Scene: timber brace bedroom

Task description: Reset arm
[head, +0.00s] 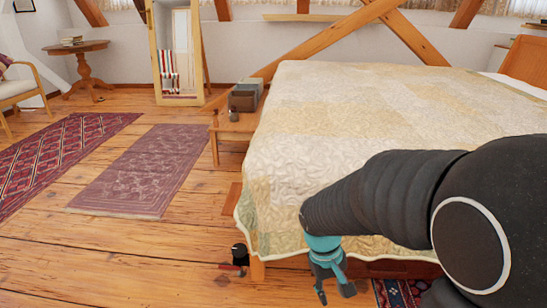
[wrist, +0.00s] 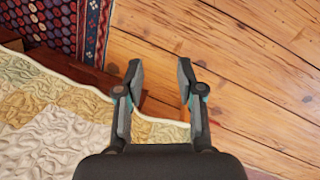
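My gripper (head: 334,291) hangs from my arm at the right of the head view, in front of the bed's near corner, pointing down. In the wrist view my gripper (wrist: 158,82) is open, its two fingers apart. Nothing is held between the fingers. Bare floorboards and part of the bed's edge show between and below them.
The bed (head: 330,120) with a quilt stands at the right. A low wooden bench (head: 237,122) with boxes stands beside it. A small dark object (head: 240,254) lies on the floor near the bed.

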